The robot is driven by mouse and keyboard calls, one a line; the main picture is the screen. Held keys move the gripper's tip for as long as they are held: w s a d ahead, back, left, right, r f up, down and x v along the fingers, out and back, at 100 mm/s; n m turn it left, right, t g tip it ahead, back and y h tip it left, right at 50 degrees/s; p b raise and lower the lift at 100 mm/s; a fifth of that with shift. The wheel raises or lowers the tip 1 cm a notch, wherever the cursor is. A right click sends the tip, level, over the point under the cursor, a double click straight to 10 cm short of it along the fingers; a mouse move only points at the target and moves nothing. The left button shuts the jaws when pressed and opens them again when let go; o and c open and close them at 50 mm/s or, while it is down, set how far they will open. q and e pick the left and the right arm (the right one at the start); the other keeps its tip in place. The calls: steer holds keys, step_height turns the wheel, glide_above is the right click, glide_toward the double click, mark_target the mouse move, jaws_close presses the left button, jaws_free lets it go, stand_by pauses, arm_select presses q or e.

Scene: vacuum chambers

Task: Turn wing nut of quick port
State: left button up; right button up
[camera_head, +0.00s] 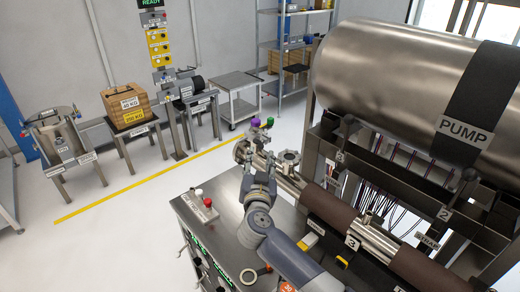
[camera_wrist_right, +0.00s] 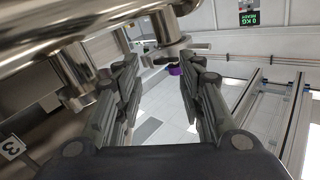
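The metal pipe (camera_head: 287,181) ends at a round flange fitting, likely the quick port (camera_head: 243,151), at the left of the machine in the head view. My right gripper (camera_head: 259,168) is beside the pipe near that end. In the right wrist view its two fingers (camera_wrist_right: 160,66) are spread, with nothing between them. A metal fitting with a flat lever-like piece (camera_wrist_right: 178,50) shows just beyond the fingertips; I cannot tell whether this is the wing nut. My left gripper is out of view.
A large steel tank marked PUMP (camera_head: 400,85) fills the upper right. Below the gripper is a metal bench top (camera_head: 225,228) with a small box with red and white buttons (camera_head: 203,208). A trolley (camera_head: 235,90) and shelf rack stand behind.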

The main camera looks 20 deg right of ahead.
mark_target(259, 143)
steer(key=shift+x, duration=2.2)
jaws_close()
